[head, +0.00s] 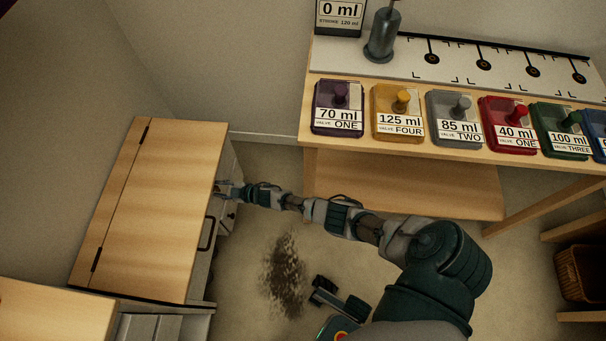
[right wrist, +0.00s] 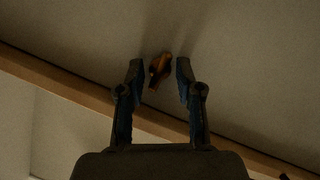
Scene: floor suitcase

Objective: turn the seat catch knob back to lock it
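The seat catch knob (right wrist: 160,68) is small and orange-brown, on a shaded flat face in the right wrist view. It looks tilted slightly off upright. My right gripper (right wrist: 159,73) is open, with one finger on each side of the knob and a visible gap to both. In the head view my right gripper (head: 222,189) is at the front face of the wooden seat box (head: 165,210), just under the lid's edge. The knob is hidden there by the gripper.
The seat lid looks closed, with dark hinges and a dark handle (head: 207,233) on the front. A wooden table with labelled valve boxes (head: 338,110) stands at the upper right. A dark stain (head: 284,275) marks the floor. A wicker basket (head: 583,272) is at far right.

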